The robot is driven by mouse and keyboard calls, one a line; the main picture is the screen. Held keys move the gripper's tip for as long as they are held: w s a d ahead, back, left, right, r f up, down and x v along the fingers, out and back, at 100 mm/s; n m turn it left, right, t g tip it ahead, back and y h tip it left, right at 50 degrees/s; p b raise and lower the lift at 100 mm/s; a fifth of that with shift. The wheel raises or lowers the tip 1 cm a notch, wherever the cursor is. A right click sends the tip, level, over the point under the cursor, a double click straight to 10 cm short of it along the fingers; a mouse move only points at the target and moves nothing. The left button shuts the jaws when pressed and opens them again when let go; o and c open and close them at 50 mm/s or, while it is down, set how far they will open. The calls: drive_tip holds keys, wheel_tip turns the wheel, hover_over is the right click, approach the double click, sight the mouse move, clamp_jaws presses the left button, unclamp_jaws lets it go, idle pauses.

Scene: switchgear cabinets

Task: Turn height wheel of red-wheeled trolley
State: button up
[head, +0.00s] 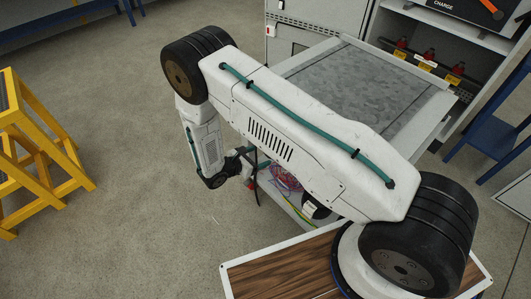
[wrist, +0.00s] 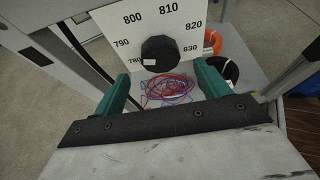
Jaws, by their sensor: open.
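The height wheel (wrist: 160,53) is a black round knob with a small white label, in front of a white scale plate (wrist: 118,40) marked 780 to 830. My gripper (wrist: 161,82) is open, with its two teal fingers apart. In the wrist view the knob appears beyond and between the fingertips, with no contact visible. The trolley (head: 365,85) has a grey flat top and stands behind my arm in the head view. A small red part (head: 250,185) shows low at its near left.
Tangled red and blue wires (wrist: 168,90) and an orange coil (wrist: 210,52) lie on the trolley's lower shelf. An open cabinet (head: 440,65) stands behind the trolley. A yellow step stand (head: 30,140) is at the left. The floor between is clear.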

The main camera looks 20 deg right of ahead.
drive_tip(key=x, duration=0.5)
drive_tip(key=shift+d, duration=0.15)
drive_tip(key=c, duration=1)
drive_tip(key=shift+o, duration=0.2)
